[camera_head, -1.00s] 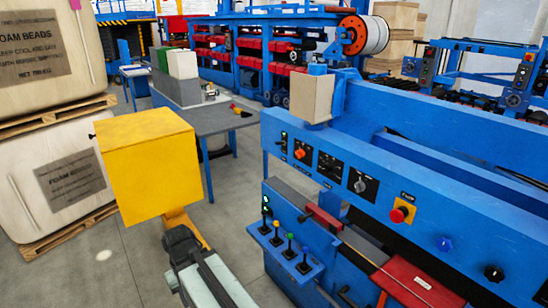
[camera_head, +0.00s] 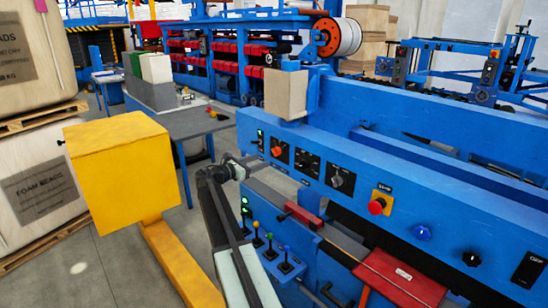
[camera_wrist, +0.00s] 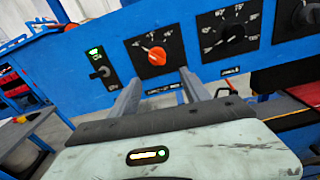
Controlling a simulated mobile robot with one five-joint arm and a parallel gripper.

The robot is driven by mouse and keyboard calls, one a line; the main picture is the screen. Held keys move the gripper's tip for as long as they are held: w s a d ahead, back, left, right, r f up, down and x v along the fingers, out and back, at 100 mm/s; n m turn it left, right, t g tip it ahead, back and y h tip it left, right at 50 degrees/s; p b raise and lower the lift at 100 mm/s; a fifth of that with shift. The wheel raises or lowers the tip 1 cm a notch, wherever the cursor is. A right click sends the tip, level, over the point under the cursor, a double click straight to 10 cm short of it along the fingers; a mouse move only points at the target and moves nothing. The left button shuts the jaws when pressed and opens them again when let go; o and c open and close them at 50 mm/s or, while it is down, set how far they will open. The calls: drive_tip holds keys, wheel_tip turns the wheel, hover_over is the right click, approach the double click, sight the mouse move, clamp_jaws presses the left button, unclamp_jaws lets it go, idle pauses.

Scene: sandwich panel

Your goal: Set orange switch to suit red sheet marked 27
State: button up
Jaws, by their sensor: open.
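The orange switch (camera_head: 277,151) is a round knob on a black dial plate at the left of the blue panel. In the wrist view the orange switch (camera_wrist: 157,57) sits just beyond the fingertips, roughly between them. Its dial figures are too small to read surely. My gripper (camera_wrist: 163,76) is open and empty, its two fingers apart and pointing at the panel; I cannot tell the exact gap to the knob. In the head view my gripper (camera_head: 236,168) is at the panel's left end. A red sheet (camera_head: 400,277) lies at the lower right; its white label is unreadable.
Right of the switch are a black dial knob (camera_head: 307,161), another dial (camera_head: 342,180), a red button on yellow (camera_head: 378,205) and a blue knob (camera_head: 422,232). A green-lit switch (camera_wrist: 99,62) is left. Small coloured levers (camera_head: 284,256) stand below the panel.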

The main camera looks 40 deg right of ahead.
sight(276, 152)
drive_tip(key=d+r, duration=0.1)
drive_tip(key=d, duration=0.7)
drive_tip(key=shift+s+d+n+h, duration=0.2)
drive_tip(key=shift+d+n+h, duration=0.1)
drive_tip(key=shift+d, duration=0.1)
clamp_jaws()
drive_tip(key=shift+m, duration=0.4)
drive_tip(key=m, duration=1.6)
drive_tip(key=shift+m, duration=0.7)
